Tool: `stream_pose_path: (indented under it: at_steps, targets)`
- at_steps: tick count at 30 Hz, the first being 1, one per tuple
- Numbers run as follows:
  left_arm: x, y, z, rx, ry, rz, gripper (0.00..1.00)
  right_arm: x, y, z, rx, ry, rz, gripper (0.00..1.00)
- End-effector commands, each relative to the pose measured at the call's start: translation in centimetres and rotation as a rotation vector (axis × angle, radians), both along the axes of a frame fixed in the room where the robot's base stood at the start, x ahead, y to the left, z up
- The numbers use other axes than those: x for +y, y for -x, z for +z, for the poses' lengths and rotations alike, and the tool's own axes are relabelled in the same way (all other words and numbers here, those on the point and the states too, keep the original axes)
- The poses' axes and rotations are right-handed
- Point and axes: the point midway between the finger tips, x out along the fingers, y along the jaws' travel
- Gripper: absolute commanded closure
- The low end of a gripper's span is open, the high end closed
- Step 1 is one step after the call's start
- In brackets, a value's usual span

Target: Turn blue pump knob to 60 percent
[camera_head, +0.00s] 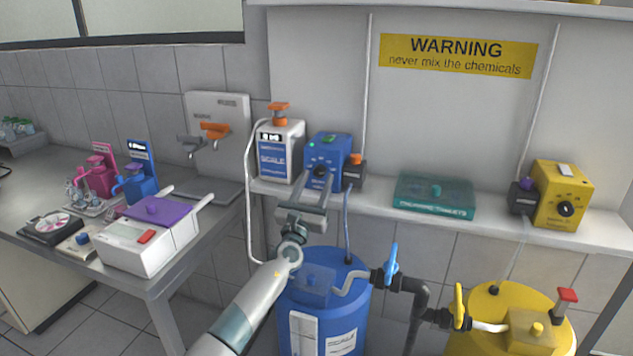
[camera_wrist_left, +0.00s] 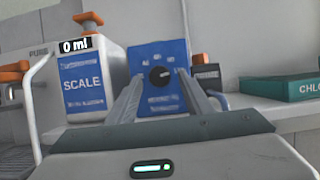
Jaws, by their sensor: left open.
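The blue pump (camera_head: 325,150) stands on the shelf in the head view, with a black round knob (camera_head: 320,171) on its front. In the left wrist view the blue pump (camera_wrist_left: 160,58) faces me and its black knob (camera_wrist_left: 159,76) shows between my fingers. Small white marks sit around the knob, too small to read. My left gripper (camera_head: 309,190) is open in front of the pump, just below the knob in the head view. Its two fingers (camera_wrist_left: 161,88) point toward the pump, one on each side of the knob in the picture. I cannot tell whether they touch it.
A white scale canister (camera_head: 281,155) stands left of the pump, and a dark box with an orange knob (camera_head: 353,172) right of it. A teal tablets box (camera_head: 434,196) and yellow pump (camera_head: 562,195) are farther right. Blue (camera_head: 343,262) and yellow drums (camera_head: 490,303) stand below.

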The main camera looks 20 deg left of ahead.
Motion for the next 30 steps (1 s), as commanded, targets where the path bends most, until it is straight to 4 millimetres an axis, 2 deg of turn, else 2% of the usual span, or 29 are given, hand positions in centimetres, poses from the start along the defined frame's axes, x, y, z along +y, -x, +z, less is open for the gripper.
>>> stream_pose_path:
  at_steps: [13, 18, 30]
  targets:
    - [0.0, -0.64, 0.29, 0.0, -0.002, 0.001, 0.54, -0.19, 0.35, -0.19, 0.012, 0.003, -0.003, 0.66]
    - [0.0, -0.62, 0.27, 0.0, -0.001, 0.0, 0.94, -0.27, 0.39, -0.21, 0.012, 0.004, -0.002, 0.66]
    - [-0.05, -0.61, 0.27, 0.001, 0.034, 0.001, 0.95, -0.3, 0.37, -0.17, 0.008, 0.004, -0.002, 0.66]
